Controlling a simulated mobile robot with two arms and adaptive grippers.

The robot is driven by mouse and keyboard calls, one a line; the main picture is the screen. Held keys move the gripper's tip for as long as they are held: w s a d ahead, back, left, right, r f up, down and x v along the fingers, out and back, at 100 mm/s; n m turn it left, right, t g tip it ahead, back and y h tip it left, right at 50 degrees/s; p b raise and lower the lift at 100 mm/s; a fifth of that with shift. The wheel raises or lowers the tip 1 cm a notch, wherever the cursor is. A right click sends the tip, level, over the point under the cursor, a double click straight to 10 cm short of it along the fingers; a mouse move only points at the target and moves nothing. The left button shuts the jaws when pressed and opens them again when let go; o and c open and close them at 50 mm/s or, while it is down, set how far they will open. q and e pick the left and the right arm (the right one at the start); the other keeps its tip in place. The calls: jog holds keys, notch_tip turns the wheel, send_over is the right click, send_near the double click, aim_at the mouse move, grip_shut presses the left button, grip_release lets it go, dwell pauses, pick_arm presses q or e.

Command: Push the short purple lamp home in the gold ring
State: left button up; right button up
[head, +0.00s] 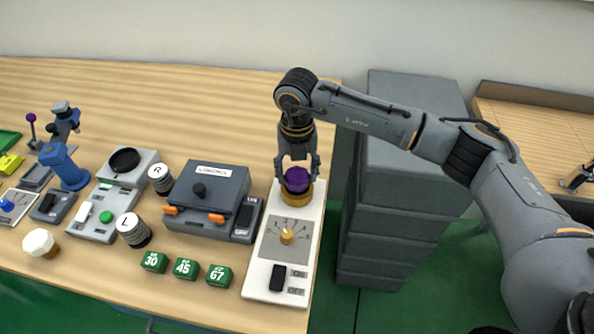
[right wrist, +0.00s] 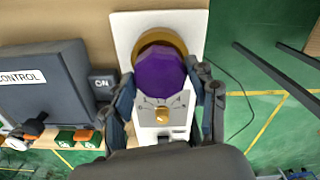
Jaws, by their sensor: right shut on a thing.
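The short purple lamp (head: 297,179) is a faceted purple piece at the far end of the white panel. It also shows large in the right wrist view (right wrist: 160,75). The gold ring (head: 296,198) lies under it on the panel, and its far rim shows in the wrist view (right wrist: 160,39). My right gripper (head: 298,177) points down and is shut on the lamp, with one finger on each side. The lamp stands at the ring; how deep it sits is hidden. My left gripper is not in view.
The white panel (head: 262,278) also has a gold dial (head: 287,237) and a black ON/OFF switch (head: 278,278). A grey control box (head: 207,192) stands left of it. Green numbered blocks (head: 186,269) lie in front. A grey drawer cabinet (head: 392,185) is at right.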

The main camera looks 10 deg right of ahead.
jog(key=shift+f+b, duration=0.45)
dwell(0.7)
jog(key=o, duration=1)
jog(key=shift+o, duration=0.6)
jog(key=shift+o, duration=1.3)
jog(key=shift+r, duration=0.1)
jog(key=shift+r+p, duration=1.85)
jog(key=shift+r, duration=1.6)
